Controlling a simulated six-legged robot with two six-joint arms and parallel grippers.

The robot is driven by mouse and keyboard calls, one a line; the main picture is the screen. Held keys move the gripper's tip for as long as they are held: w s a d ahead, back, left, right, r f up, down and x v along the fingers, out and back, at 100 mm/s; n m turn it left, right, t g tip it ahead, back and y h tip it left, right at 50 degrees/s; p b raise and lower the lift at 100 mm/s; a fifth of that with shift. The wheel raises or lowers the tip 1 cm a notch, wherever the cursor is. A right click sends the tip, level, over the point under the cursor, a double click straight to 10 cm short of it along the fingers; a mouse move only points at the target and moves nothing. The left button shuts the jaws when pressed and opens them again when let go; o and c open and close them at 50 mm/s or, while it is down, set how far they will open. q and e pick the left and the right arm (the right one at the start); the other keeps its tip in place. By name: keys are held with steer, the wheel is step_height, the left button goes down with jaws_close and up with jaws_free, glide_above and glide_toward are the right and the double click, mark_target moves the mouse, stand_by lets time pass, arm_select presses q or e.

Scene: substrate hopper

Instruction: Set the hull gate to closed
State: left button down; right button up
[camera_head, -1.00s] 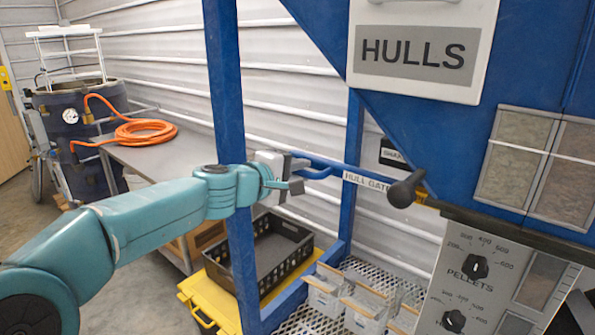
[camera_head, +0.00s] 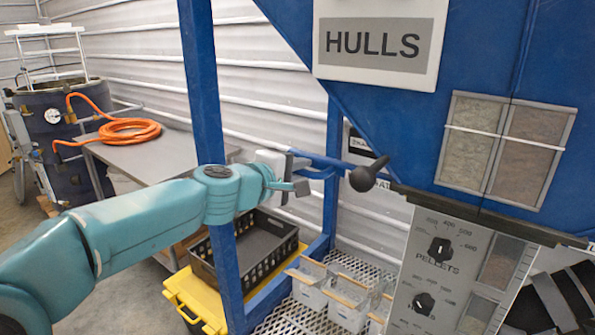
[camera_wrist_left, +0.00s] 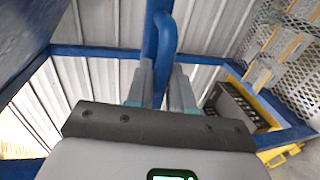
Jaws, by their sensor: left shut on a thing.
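The hull gate is a blue bar with a looped blue handle (camera_head: 322,173) under the blue hopper. My left gripper (camera_head: 298,180) is shut on the handle's left end. In the left wrist view, the blue handle (camera_wrist_left: 163,45) passes between the two grey fingers (camera_wrist_left: 160,88). The hopper's HULLS sign (camera_head: 375,43) is above. My right gripper is not in view.
A blue frame post (camera_head: 203,90) stands close to my left forearm. A control panel (camera_head: 448,262) is at the right. An orange hose (camera_head: 125,132) lies on a bench.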

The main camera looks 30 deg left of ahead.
arm_select(q)
steer(key=c, duration=1.2)
jaws_free()
steer(key=shift+d, duration=0.2)
steer(key=shift+o, duration=0.4)
steer(key=shift+w+d, duration=0.15)
steer(key=shift+a, duration=0.25)
steer(key=v, duration=1.6)
steer(key=shift+p, duration=0.35)
steer(key=shift+d, duration=0.1)
